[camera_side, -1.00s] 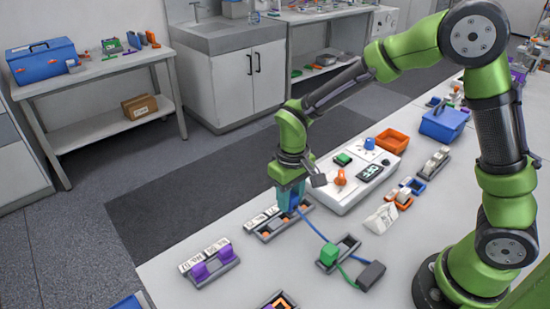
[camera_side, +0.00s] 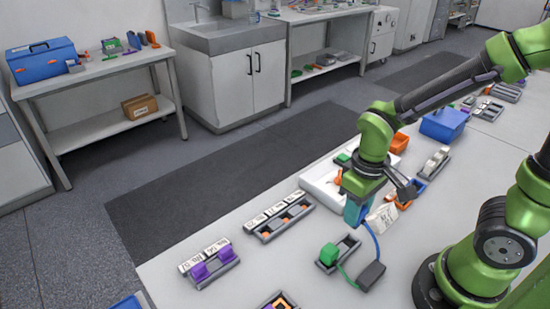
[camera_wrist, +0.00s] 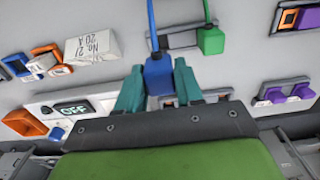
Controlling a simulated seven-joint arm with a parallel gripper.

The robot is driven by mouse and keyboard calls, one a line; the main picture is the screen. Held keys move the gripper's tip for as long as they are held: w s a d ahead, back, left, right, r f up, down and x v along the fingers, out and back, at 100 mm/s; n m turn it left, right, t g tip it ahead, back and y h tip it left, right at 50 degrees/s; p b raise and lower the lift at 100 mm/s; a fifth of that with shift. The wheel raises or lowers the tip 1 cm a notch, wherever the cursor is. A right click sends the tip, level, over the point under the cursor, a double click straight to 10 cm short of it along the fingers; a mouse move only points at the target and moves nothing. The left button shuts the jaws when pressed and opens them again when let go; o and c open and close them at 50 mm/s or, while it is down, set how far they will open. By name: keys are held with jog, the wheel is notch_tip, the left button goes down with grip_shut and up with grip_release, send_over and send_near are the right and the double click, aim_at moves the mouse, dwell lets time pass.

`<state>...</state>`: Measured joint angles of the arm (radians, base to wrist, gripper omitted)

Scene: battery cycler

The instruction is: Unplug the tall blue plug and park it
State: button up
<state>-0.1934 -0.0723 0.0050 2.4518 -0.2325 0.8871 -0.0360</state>
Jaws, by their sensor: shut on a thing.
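My gripper (camera_side: 355,214) is shut on the blue plug (camera_wrist: 158,76), which sits between the teal fingertips in the wrist view. It is held above the bench, clear of the socket strip (camera_side: 283,220), whose orange sockets and white labels show. A blue cable (camera_side: 374,243) runs from the plug to a dark grey box (camera_side: 371,276). In front of the gripper lies a dark holder (camera_side: 350,243) with a green plug (camera_side: 329,254) in its left end. The holder's other end looks empty. The fingers hide most of the plug in the side view.
A strip with purple plugs (camera_side: 205,266) lies at the left.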

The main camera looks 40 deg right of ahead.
jog(key=shift+f, duration=3.2)
jog(key=shift+f, duration=0.2)
jog(key=o, duration=1.1)
jog(key=shift+o, duration=0.2)
